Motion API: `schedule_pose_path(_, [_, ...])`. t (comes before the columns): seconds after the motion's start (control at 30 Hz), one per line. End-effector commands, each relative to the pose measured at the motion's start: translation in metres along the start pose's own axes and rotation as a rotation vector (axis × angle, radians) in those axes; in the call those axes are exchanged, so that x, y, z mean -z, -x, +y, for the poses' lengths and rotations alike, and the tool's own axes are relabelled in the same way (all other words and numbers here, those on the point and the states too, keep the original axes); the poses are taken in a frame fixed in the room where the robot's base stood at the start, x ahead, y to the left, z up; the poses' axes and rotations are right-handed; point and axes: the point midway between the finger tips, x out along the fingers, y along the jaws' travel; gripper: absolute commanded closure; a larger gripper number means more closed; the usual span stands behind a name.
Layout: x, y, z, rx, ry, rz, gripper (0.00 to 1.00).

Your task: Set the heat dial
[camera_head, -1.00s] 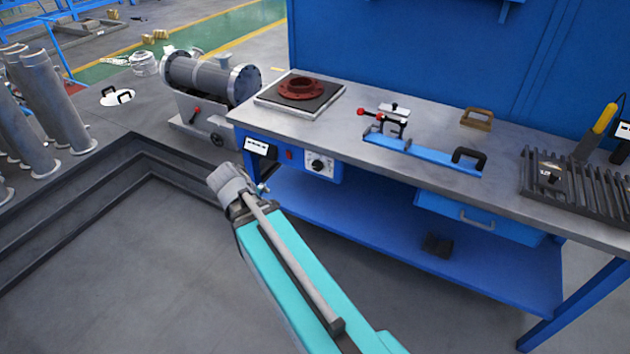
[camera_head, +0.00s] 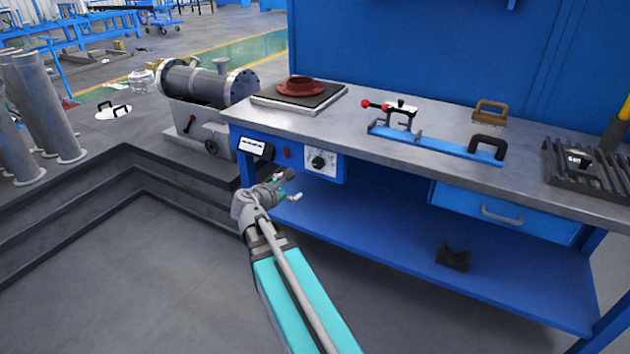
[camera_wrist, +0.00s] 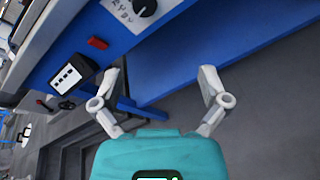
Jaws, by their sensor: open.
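The heat dial (camera_head: 318,162) is a black knob on a white marked plate on the blue front of the bench, under the worktop. In the wrist view the dial (camera_wrist: 144,7) is at the top edge, partly cut off. My gripper (camera_head: 288,186) is below and left of the dial in the head view, apart from it. In the wrist view my gripper (camera_wrist: 160,80) shows two spread fingers with nothing between them. A red flange (camera_head: 301,87) lies on a dark heating plate (camera_head: 299,101) on the worktop above the dial.
A red switch (camera_head: 287,153) and a white-faced display box (camera_head: 252,146) sit left of the dial. The worktop edge (camera_head: 400,166) overhangs the panel. The blue lower shelf (camera_head: 370,237) is below. Floor in front is clear.

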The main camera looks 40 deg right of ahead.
Motion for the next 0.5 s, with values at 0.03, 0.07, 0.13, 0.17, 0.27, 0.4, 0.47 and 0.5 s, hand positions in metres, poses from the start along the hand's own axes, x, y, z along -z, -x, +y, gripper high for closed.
schedule_pose_path(0.03, [0.011, -0.009, -0.006, -0.018, 0.048, -0.027, 0.05])
schedule_pose_path(0.07, [0.012, -0.013, -0.006, -0.031, 0.080, -0.044, 0.05])
schedule_pose_path(0.13, [0.014, -0.021, -0.007, -0.057, 0.153, -0.084, 0.05])
schedule_pose_path(0.17, [0.015, -0.024, -0.007, -0.067, 0.185, -0.100, 0.05])
schedule_pose_path(0.27, [0.018, -0.031, -0.007, -0.096, 0.281, -0.152, 0.05])
schedule_pose_path(0.4, [0.021, -0.039, -0.007, -0.124, 0.386, -0.209, 0.05])
schedule_pose_path(0.47, [0.021, -0.041, -0.006, -0.131, 0.418, -0.225, 0.05])
schedule_pose_path(0.5, [0.021, -0.042, -0.006, -0.135, 0.434, -0.234, 0.05])
